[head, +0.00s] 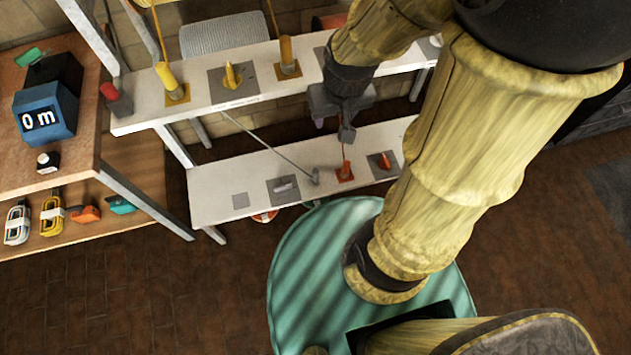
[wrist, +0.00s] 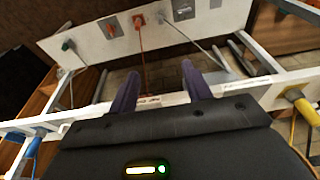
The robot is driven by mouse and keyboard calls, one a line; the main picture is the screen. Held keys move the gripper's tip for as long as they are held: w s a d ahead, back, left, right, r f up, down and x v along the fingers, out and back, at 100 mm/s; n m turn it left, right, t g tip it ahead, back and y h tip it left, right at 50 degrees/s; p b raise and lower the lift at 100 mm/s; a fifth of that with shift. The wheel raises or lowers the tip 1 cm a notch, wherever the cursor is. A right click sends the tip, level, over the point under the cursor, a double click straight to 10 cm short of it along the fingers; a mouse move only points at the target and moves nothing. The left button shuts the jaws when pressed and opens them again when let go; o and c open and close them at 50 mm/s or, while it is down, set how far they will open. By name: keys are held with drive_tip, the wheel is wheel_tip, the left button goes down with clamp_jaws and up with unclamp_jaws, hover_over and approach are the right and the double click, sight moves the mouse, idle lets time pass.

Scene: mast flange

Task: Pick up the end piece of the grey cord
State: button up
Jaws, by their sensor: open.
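The grey cord (head: 268,147) runs slantwise from behind the upper white board down to the lower board. Its grey end piece (head: 315,177) stands on the lower white board (head: 215,206), between a grey plate and an orange plate. In the wrist view the grey cord (wrist: 195,43) runs up to the small end piece (wrist: 162,19) near the top edge. My gripper (head: 333,126) is open and empty, above and to the right of the end piece in the head view. Its two dark purple fingers (wrist: 160,70) stand apart in the wrist view, short of the end piece.
An orange cord (wrist: 141,58) ends at an orange plate (head: 345,173) close beside the grey end piece. The upper white board (head: 140,118) carries yellow fittings and cords. A wooden shelf unit (head: 85,150) stands left. White frame bars surround the boards.

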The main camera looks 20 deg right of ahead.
drive_tip(key=s+f+b+x, duration=0.1)
drive_tip(key=s+b+x, duration=0.2)
drive_tip(key=b+x, duration=1.75)
drive_tip(key=n+g, duration=0.3)
drive_tip(key=n, duration=0.2)
hover_over(316, 176)
drive_tip(key=w, duration=0.1)
wheel_tip(316, 176, down, 18)
drive_tip(key=shift+w+b, duration=0.15)
drive_tip(key=shift+b, duration=0.3)
drive_tip(key=shift+d, duration=0.1)
wheel_tip(316, 176, down, 12)
drive_tip(key=b, duration=0.3)
drive_tip(key=shift+r, duration=0.25)
drive_tip(key=shift+f, duration=0.15)
wheel_tip(316, 176, down, 6)
drive_tip(key=shift+r+b, duration=0.2)
drive_tip(key=shift+b, duration=0.9)
